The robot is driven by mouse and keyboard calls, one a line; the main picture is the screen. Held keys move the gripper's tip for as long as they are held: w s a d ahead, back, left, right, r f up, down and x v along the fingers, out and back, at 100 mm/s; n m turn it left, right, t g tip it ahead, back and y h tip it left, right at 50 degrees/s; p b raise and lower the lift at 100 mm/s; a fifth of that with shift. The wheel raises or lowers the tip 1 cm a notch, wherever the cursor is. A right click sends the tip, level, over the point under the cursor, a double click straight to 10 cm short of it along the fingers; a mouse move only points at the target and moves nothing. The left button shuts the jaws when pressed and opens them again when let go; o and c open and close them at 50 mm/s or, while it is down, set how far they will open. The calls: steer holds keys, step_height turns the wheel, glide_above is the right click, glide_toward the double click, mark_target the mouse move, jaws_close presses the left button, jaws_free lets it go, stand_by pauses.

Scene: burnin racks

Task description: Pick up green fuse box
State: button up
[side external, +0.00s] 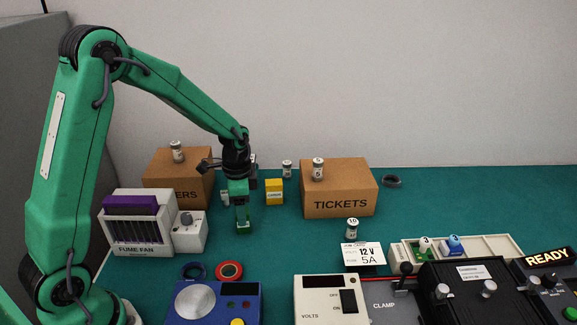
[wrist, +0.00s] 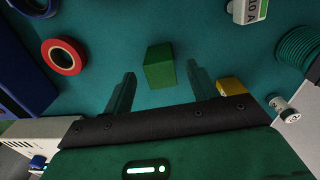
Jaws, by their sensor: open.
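The green fuse box (wrist: 159,66) is a small plain green block on the teal table. In the wrist view it lies ahead of my gripper (wrist: 160,71), between the lines of the two fingers. The fingers are apart, with a gap to the box on each side. In the side external view my gripper (side external: 241,208) points down, and the green fuse box (side external: 243,227) shows at its fingertips, partly covered by them. How much height is left between the fingers and the box is hard to tell.
A yellow box (side external: 274,191) stands behind my gripper, near the TICKETS carton (side external: 338,190). The white fume fan unit (side external: 140,222) is to the left. Red (side external: 229,271) and blue tape rolls lie in front.

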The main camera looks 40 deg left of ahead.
steer(key=shift+f, duration=2.4)
steer(key=c, duration=1.1)
steer(key=shift+o, duration=0.2)
steer(key=shift+r, duration=0.15)
steer(key=shift+w+r, duration=0.1)
steer(key=shift+r, duration=0.8)
step_height(320, 180, up, 2)
steer(key=shift+r, duration=0.2)
steer(key=s+d+r, duration=0.4)
steer(key=d+r, duration=0.2)
steer(key=d, duration=0.4)
steer(key=shift+s+d+r, duration=0.3)
steer(key=shift+s+d, duration=0.05)
steer(key=shift+d, duration=0.05)
